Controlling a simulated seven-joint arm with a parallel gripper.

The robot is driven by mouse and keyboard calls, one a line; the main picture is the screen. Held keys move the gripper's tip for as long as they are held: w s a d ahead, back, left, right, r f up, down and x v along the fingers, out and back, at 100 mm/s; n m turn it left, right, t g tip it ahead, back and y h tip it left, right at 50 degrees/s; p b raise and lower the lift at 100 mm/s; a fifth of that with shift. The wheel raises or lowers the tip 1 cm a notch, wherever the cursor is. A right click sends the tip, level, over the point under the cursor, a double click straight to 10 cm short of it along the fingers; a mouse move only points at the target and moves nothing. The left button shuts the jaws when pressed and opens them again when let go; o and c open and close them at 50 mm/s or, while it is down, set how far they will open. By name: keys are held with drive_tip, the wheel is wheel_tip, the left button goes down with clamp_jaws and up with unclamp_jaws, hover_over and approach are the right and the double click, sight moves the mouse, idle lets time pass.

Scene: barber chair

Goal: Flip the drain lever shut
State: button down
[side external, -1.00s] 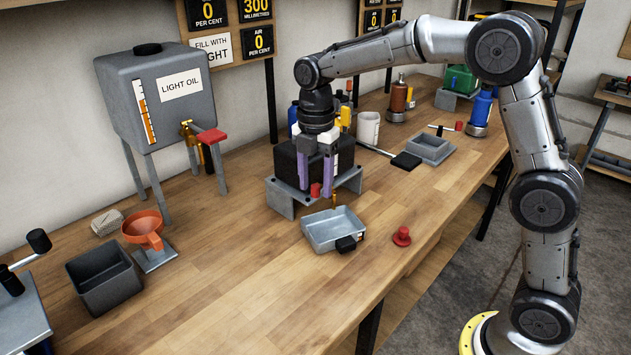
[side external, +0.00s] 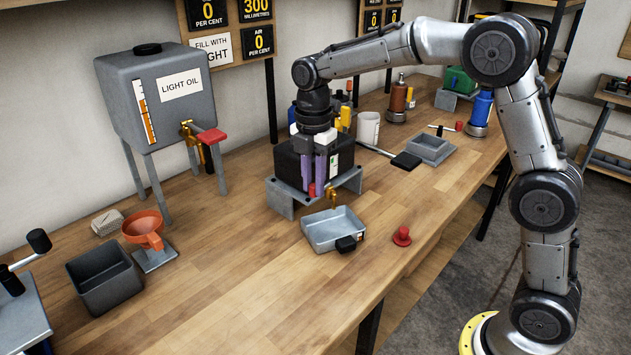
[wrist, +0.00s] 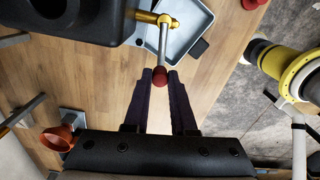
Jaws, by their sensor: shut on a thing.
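The drain lever (wrist: 163,45) is a thin grey bar running from a brass valve (wrist: 155,17) to a red knob (wrist: 160,76) in the wrist view. The brass valve (side external: 333,197) also shows in the side view, at the front of a black tank (side external: 287,162) on a grey stand. My gripper (wrist: 160,73) points at the lever's end, its two purple fingers shut on the red knob from both sides. In the side view my gripper (side external: 313,184) is in front of the tank, with the red knob (side external: 312,190) low between the fingertips.
A grey drip tray (side external: 322,240) with a black handle stands below the valve. A red plug (side external: 402,237) lies to its right. The light oil tank (side external: 160,98), an orange funnel (side external: 145,230) and a dark bin (side external: 103,282) are left. The bench's front middle is clear.

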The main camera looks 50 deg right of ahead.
drive_tip(key=shift+w+m, duration=0.5)
drive_tip(key=shift+m, duration=0.4)
drive_tip(key=c, duration=0.7)
unclamp_jaws()
drive_tip(key=shift+c, duration=0.2)
wheel_tip(320, 180, up, 14)
